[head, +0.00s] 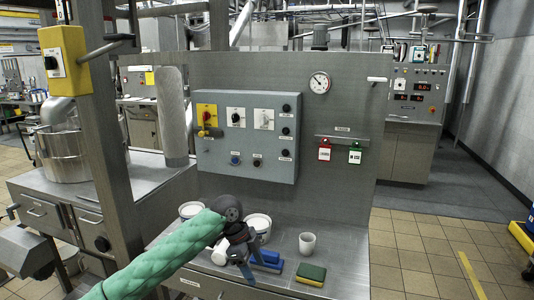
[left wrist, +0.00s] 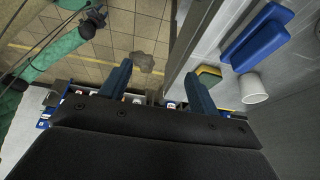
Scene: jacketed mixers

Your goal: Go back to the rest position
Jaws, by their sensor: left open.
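My left gripper (head: 256,264) shows in the head view at the end of the green-sleeved arm, over the front of the steel bench. Its two fingers stand apart in the left wrist view (left wrist: 158,80), with nothing between them. Below the gap I see tiled floor and the bench edge. In the left wrist view a green-sleeved arm of mine crosses the upper left and ends in a dark part (left wrist: 92,22); its jaws cannot be made out. The head view does not show my right gripper.
On the bench (head: 340,272) are a white cup (head: 307,244), a green and yellow sponge (head: 311,274), a blue object (head: 266,257) and white bowls (head: 259,222) near my left gripper. A control box (head: 248,137) stands behind. A steel post (head: 112,190) rises at left.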

